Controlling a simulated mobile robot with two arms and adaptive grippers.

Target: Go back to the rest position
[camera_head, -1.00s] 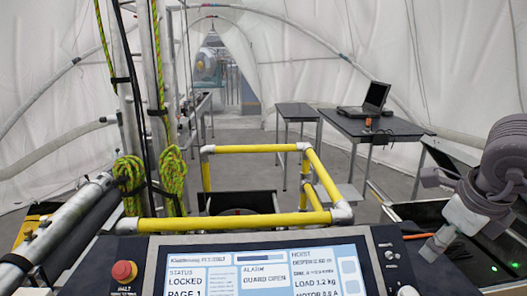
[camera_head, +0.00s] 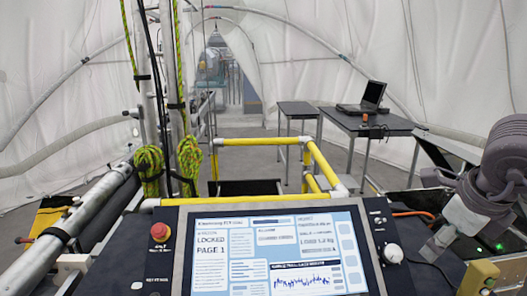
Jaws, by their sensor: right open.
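My right gripper (camera_head: 440,238) is at the right edge, grey, pointing down and left, over the right side of the control console (camera_head: 178,262). It holds nothing that I can see, and its jaws are open. Part of its arm is cut off by the frame edge. My left gripper is not in view. The console screen (camera_head: 275,255) is lit and reads LOCKED, PAGE 1. A red stop button (camera_head: 160,231) sits left of the screen, and a white knob (camera_head: 393,253) sits to its right.
A yellow guard rail (camera_head: 265,142) stands behind the console. Metal poles with green rope (camera_head: 190,160) rise at left. Dark tables (camera_head: 370,124) stand at back right, one with a laptop (camera_head: 365,98). Open floor (camera_head: 240,131) runs down the tent's middle.

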